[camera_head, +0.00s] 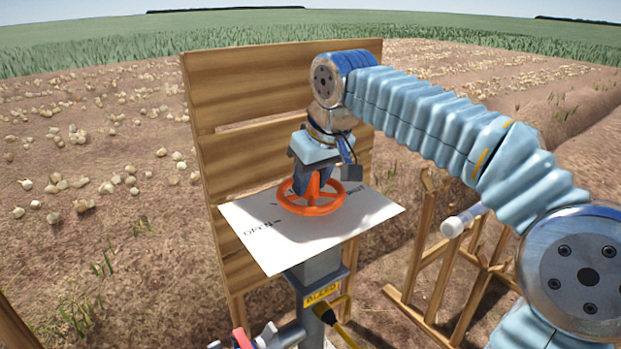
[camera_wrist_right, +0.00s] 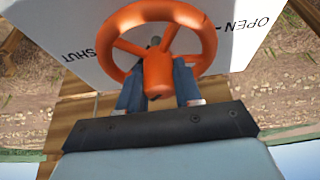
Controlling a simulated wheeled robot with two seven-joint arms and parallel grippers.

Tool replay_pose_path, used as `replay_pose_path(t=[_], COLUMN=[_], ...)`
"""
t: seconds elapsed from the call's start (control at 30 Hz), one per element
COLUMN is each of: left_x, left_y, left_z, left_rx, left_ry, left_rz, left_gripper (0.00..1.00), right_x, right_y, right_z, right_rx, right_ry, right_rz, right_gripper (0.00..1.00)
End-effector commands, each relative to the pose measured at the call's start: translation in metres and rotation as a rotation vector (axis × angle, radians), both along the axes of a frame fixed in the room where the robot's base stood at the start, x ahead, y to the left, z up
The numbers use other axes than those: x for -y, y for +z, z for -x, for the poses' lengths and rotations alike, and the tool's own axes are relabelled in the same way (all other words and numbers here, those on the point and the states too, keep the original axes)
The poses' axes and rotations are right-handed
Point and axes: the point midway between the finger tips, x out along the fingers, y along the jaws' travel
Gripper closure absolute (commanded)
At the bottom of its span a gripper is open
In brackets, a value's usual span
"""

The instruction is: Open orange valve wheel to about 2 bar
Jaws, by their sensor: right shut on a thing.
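The orange valve wheel (camera_head: 296,204) lies flat over a white card marked OPEN and SHUT (camera_head: 270,247) in the head view. My right gripper (camera_head: 314,183) points down onto the wheel from above and is shut on it near the hub. In the right wrist view the wheel (camera_wrist_right: 119,29) fills the middle, with the gripper fingers (camera_wrist_right: 158,90) on either side of a spoke and hub part. No pressure gauge reading can be made out. My left gripper is not in view.
A wooden plank board (camera_head: 240,90) stands right behind the valve. A grey post with a yellow label (camera_head: 321,293) carries it. Below are a red and a yellow handle (camera_head: 340,330). A wooden frame (camera_head: 440,270) stands at the right. Onions lie on the soil at left.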

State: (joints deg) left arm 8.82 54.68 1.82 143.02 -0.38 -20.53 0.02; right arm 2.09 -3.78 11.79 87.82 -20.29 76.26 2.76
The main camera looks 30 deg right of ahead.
Motion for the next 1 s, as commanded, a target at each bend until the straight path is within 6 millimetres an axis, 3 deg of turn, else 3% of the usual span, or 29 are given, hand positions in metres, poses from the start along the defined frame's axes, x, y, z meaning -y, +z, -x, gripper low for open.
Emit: replay_pose_path(t=[0.33,0.37,0.5,0.83,1.0], left_x=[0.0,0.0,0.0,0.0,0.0], left_y=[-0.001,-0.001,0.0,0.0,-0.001], left_z=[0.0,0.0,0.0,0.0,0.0], left_rx=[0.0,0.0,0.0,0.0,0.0], left_ry=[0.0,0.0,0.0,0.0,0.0], left_rz=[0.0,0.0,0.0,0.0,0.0], left_gripper=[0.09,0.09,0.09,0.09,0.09], right_x=[0.0,0.0,0.0,0.0,0.0], right_y=[-0.003,-0.003,-0.002,0.002,0.026], right_z=[0.002,0.002,0.001,0.001,0.011], right_rx=[-0.012,-0.012,-0.009,-0.003,0.002], right_ry=[0.003,0.003,0.001,0.001,0.001], right_rz=[0.0,0.0,0.0,0.001,-0.001], right_gripper=[0.96,0.61,0.42,0.42,0.42])
